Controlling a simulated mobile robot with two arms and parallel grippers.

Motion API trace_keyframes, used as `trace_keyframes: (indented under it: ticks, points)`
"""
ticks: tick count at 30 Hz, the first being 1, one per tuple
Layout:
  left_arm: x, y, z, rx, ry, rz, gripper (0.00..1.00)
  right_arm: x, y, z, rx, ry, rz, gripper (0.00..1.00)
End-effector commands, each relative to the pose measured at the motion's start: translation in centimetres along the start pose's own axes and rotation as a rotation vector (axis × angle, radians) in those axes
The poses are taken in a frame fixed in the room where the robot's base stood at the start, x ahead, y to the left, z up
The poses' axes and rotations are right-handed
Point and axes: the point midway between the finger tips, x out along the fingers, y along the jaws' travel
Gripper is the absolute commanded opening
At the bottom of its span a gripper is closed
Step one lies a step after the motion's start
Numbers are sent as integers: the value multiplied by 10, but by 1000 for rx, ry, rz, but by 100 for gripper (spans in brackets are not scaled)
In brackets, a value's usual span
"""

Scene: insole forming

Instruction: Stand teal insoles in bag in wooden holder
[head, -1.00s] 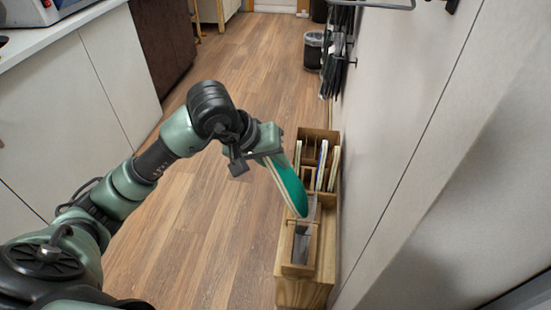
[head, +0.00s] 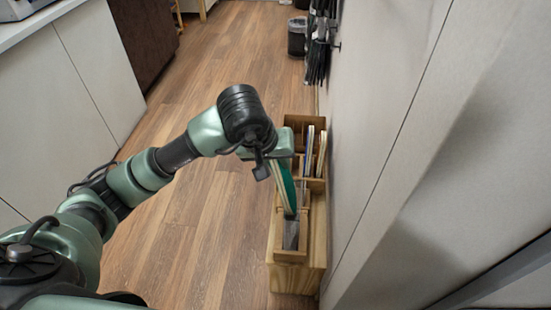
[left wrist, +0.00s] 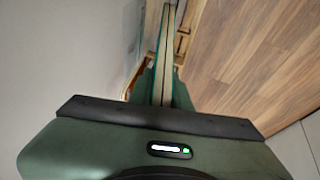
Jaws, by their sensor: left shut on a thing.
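The teal insoles (head: 288,188) are a thin pair with pale edges, held upright with their tip down. My left gripper (head: 279,152) is shut on their upper end. The wooden holder (head: 297,279) stands on the floor against the wall. A clear greyish bag (head: 291,236) sits in its front compartment. The insoles' lower tip is at the bag's top; I cannot tell how far inside it is. In the left wrist view the insoles (left wrist: 161,55) run edge-on away from the gripper (left wrist: 160,88). My right gripper is out of view.
Several thin upright items (head: 320,152) stand in the holder's rear compartments. The wall (head: 385,120) is close on its right. A bin (head: 297,37) and dark hanging items (head: 319,50) are farther back. The wooden floor (head: 215,215) to the left is clear.

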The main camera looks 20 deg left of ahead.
Motion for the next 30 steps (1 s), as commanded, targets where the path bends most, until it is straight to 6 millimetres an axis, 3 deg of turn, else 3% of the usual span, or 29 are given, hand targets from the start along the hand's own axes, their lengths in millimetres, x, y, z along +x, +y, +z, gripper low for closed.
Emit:
trace_keyframes:
  ticks: [7,8,9,11,23,27,30]
  points:
    - [0,0,0,0,0,-1,0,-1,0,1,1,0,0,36]
    - [0,0,0,0,0,-1,21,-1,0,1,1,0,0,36]
    - [0,0,0,0,0,-1,32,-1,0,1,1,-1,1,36]
    - [0,0,0,0,0,-1,44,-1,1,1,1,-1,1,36]
    - [-2,0,0,1,0,-1,44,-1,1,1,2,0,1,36]
    - [-18,0,-2,1,4,0,44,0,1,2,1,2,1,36]
    - [-36,0,-2,2,5,0,44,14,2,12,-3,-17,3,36]
